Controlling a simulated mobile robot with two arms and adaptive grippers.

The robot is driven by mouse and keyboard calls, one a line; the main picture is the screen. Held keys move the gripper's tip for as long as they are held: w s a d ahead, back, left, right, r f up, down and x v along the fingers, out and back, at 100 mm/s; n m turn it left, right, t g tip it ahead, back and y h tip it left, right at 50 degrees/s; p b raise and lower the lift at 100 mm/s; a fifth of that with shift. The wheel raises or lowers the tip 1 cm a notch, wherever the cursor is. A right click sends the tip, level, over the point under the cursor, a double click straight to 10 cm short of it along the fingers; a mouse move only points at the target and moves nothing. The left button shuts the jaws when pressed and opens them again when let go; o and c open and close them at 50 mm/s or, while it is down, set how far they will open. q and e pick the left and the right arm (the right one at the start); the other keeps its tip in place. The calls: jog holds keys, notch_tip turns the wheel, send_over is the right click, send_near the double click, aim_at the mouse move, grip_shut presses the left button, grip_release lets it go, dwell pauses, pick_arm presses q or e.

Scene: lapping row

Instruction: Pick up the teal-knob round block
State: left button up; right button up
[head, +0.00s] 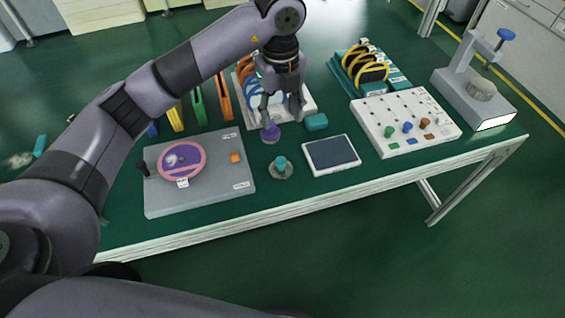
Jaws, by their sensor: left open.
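The teal-knob round block (281,170) stands upright on the green table, a grey round base with a teal knob on top. It sits between the grey board and the dark tablet. My left gripper (283,118) points down over the table, behind the block in the picture and apart from it. Its fingers are open. A purple-topped round piece (270,133) shows just below the left finger; I cannot tell whether they touch. My right gripper is not in view.
A grey board (215,192) with a pink-rimmed purple dish (182,160) lies left of the block. A dark-screened tablet (331,154) lies close on its right. A teal block (316,122) stands behind the tablet. The white pegboard (400,110) is farther right. Table is clear in front.

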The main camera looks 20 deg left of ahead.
pick_arm(q)
jog(key=p, duration=0.2)
send_over(281, 160)
notch_tip(281, 160, down, 12)
jog(key=shift+w+a+r, duration=0.1)
jog(key=shift+w+r, duration=0.05)
jog(key=shift+r, duration=0.05)
jog(key=f, duration=0.3)
jog(key=f+p, duration=0.1)
jog(key=shift+s+f, duration=0.25)
jog(key=shift+f, duration=0.55)
grip_shut()
jog(key=shift+r, duration=0.1)
